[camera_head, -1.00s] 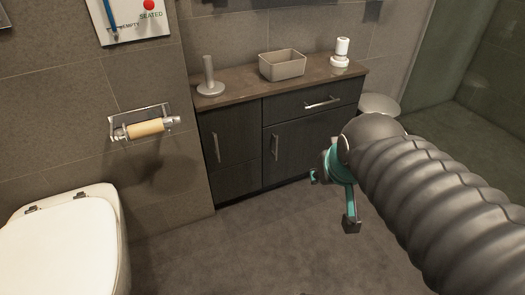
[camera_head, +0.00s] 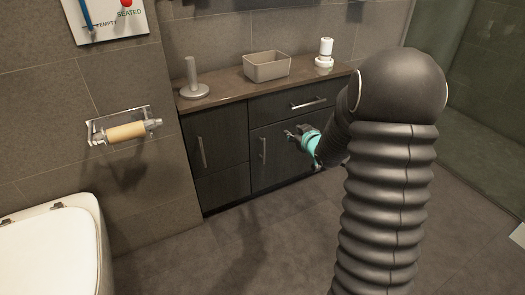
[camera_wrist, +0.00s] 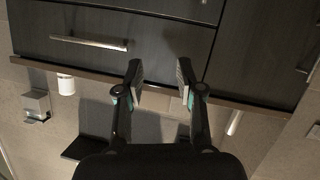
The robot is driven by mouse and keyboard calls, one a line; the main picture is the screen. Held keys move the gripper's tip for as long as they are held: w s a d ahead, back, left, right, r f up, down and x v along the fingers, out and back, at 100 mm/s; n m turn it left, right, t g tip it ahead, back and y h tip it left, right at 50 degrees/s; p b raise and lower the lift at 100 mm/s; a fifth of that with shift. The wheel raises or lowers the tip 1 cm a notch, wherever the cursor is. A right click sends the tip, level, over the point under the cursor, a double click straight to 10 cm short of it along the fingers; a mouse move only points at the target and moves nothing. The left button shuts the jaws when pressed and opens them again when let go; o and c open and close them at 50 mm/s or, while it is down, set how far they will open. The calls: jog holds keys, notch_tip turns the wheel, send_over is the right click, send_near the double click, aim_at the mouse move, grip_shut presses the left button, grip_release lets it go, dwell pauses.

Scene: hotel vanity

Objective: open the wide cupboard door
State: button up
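The wide cupboard door (camera_head: 276,160) is a dark wood-grain panel under the drawer, on the right of the vanity. It looks shut. Its upright metal handle (camera_head: 263,148) is near its left edge. My gripper (camera_head: 296,132) is in front of the door's upper part, to the right of the handle and apart from it in the picture. In the wrist view, which looks upside down, my gripper (camera_wrist: 160,76) has its two fingers spread with nothing between them. A strip of the wide door (camera_wrist: 165,6) shows at the top there; its handle is not visible.
The drawer (camera_head: 290,104) with a level handle is above the door. A narrow door (camera_head: 217,146) is to its left. A beige bin (camera_head: 267,66), roll stand (camera_head: 194,82) and white bottle (camera_head: 325,52) stand on the counter. The toilet (camera_head: 50,250) is at left; the floor in front is clear.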

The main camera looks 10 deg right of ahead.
notch_tip(320, 180, down, 10)
jog(key=w+n+t+y+b, duration=0.1)
jog(key=w+y, duration=0.1)
jog(key=y, duration=0.1)
jog(key=t+y+b, duration=0.1)
jog(key=y, duration=0.3)
send_near(264, 151)
jog(key=x, duration=1)
jog(key=shift+w+f, duration=0.2)
jog(key=shift+w, duration=0.05)
grip_shut()
